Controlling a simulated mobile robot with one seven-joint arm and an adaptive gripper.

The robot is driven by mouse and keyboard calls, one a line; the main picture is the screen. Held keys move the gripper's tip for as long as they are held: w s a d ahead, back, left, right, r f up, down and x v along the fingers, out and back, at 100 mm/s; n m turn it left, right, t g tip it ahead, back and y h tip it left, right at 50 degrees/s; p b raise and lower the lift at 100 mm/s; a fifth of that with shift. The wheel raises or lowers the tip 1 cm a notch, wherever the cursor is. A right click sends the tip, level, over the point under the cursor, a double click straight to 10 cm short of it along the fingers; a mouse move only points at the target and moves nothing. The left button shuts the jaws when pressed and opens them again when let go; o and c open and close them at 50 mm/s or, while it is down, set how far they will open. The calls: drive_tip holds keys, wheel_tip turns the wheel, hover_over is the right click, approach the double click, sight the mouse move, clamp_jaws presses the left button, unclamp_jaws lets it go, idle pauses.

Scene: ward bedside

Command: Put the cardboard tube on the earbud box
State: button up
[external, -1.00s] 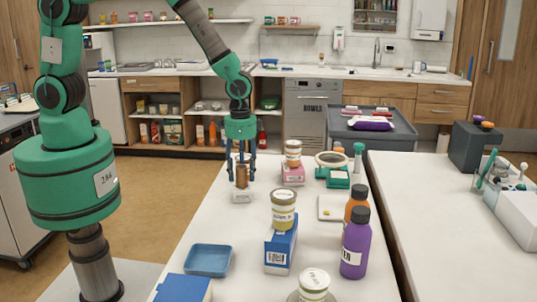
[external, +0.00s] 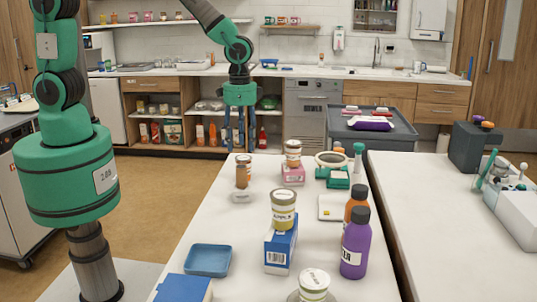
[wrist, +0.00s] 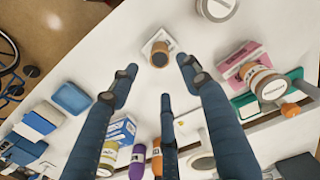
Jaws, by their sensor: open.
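The cardboard tube (external: 243,172) is a short brown cylinder. It stands upright on the small white earbud box (external: 242,195) near the far left of the white table. In the wrist view the tube (wrist: 160,57) is seen from above, with the white box (wrist: 149,43) showing around its base. My gripper (external: 240,144) is open and empty. It is above and beyond the tube, apart from it, and its fingers (wrist: 160,82) hold nothing.
A pink box with a jar (external: 293,172) stands right of the tube. Nearer are a jar on a blue box (external: 281,248), a purple bottle (external: 355,245), an orange bottle (external: 358,197) and a blue tray (external: 208,260). The table left of these is mostly clear.

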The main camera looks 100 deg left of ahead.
idle(0.4)
drive_tip(key=s+d+r+t, duration=0.1)
drive_tip(key=s+r, duration=0.4)
drive_tip(key=r, duration=0.6)
drive_tip(key=s+d+r+t, duration=0.2)
drive_tip(key=s+r, duration=0.4)
drive_tip(key=r, duration=0.5)
drive_tip(key=s+d+r+m+t, duration=0.1)
drive_tip(key=s+r, duration=0.4)
drive_tip(key=s, duration=0.4)
drive_tip(key=s+d+r+t, duration=0.1)
drive_tip(key=s+r, duration=0.4)
drive_tip(key=s, duration=0.5)
drive_tip(key=shift+s+m+t, duration=0.2)
drive_tip(key=shift+m+t, duration=0.1)
drive_tip(key=shift+m, duration=0.1)
wheel_tip(320, 180, down, 4)
drive_tip(key=b, duration=0.4)
